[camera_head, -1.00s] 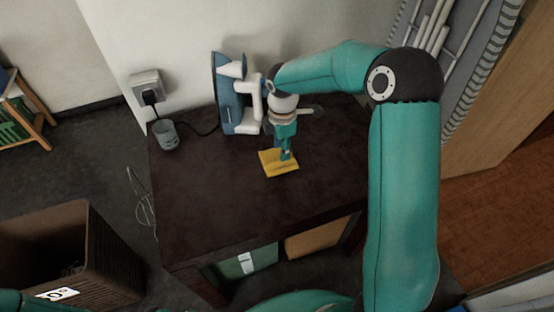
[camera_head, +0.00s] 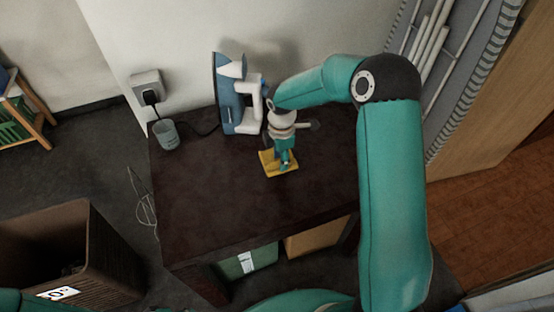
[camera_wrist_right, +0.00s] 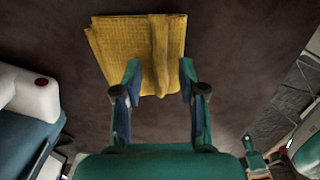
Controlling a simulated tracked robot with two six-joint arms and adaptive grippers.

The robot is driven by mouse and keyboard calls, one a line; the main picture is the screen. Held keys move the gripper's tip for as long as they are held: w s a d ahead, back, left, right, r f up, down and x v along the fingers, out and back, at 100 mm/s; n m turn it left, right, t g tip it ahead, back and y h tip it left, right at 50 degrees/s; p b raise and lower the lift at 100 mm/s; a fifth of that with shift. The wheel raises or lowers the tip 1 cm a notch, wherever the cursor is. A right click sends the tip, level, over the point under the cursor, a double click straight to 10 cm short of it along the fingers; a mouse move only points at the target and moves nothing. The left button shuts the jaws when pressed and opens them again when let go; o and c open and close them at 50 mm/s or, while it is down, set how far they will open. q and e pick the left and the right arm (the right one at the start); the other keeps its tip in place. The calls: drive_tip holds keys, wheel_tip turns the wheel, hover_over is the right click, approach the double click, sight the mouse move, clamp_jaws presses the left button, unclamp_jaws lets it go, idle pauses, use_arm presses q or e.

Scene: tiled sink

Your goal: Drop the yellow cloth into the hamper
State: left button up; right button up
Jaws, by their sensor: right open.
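The yellow cloth (camera_head: 266,164) lies on the dark table, just below my right gripper (camera_head: 284,166). In the right wrist view the yellow cloth (camera_wrist_right: 115,48) has a raised fold near its middle. The fingers of my right gripper (camera_wrist_right: 158,78) are apart, one on each side of the fold, at the cloth's near edge. I cannot tell whether they touch it. The hamper (camera_head: 105,240) is a brown, open-topped box on the floor at the lower left, with something dark inside. My left gripper is not in view.
A blue and white iron (camera_head: 230,95) stands upright on the table (camera_head: 200,210), close to the left of my right gripper. The front of the table is clear. A wall runs behind.

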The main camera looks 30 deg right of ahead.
drive_tip(key=shift+f, duration=0.1)
drive_tip(key=shift+c, duration=0.3)
clamp_jaws()
